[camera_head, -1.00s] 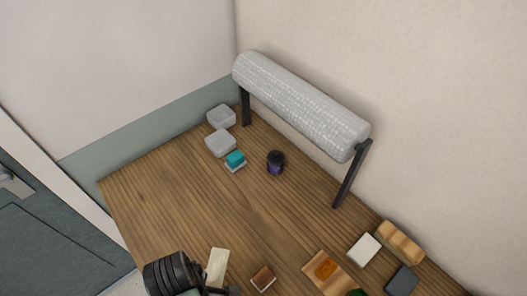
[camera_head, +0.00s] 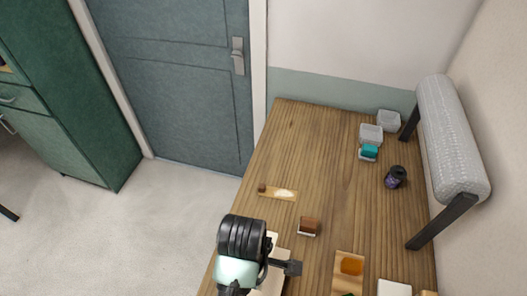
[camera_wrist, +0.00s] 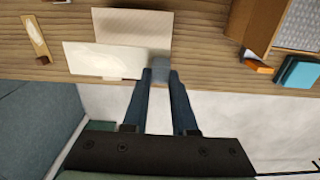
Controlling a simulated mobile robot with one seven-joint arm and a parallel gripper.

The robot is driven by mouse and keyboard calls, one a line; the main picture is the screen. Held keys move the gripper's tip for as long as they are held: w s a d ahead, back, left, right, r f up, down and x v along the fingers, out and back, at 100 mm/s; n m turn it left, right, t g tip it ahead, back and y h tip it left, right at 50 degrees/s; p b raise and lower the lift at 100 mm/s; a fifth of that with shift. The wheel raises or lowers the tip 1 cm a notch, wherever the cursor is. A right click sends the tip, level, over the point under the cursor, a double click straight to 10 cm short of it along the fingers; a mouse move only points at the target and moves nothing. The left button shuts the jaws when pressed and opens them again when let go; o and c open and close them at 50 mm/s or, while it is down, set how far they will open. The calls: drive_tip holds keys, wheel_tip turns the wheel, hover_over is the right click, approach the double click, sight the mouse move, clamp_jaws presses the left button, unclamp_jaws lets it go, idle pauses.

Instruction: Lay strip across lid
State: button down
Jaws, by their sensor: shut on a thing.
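My gripper (camera_wrist: 160,74) is shut on a small blue-grey block (camera_wrist: 160,66) between its fingertips. The block seems joined to the right end of a pale cream strip (camera_wrist: 103,61), which reaches left over the table's near edge. A second cream board (camera_wrist: 132,23) lies flat on the wood just beyond it. I cannot tell whether strip and board touch, or which thing is the lid. In the head view my gripper (camera_head: 288,267) is at the table's lower left edge, beside cream board or strip (camera_head: 270,282), partly hidden by my wrist.
A wooden strip with a pale patch (camera_head: 283,194), a brown block (camera_head: 308,227) and an orange-topped board (camera_head: 349,269) lie nearby. A dark jar (camera_head: 395,177), teal block (camera_head: 369,151) and grey containers (camera_head: 371,133) stand farther back. A grey roll (camera_head: 452,140) spans the right side. The middle is clear.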

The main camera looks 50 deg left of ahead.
drive_tip(key=shift+s+d+f, duration=0.15)
drive_tip(key=shift+s, duration=0.05)
wheel_tip(320, 180, down, 5)
drive_tip(key=shift+f+p, duration=0.1)
drive_tip(key=shift+p, duration=0.4)
drive_tip(key=shift+f+p, duration=0.35)
drive_tip(key=shift+f, duration=1.95)
drive_tip(key=shift+f, duration=0.1)
drive_tip(key=c, duration=0.7)
unclamp_jaws()
wheel_tip(320, 180, up, 12)
drive_tip(key=shift+r, duration=0.15)
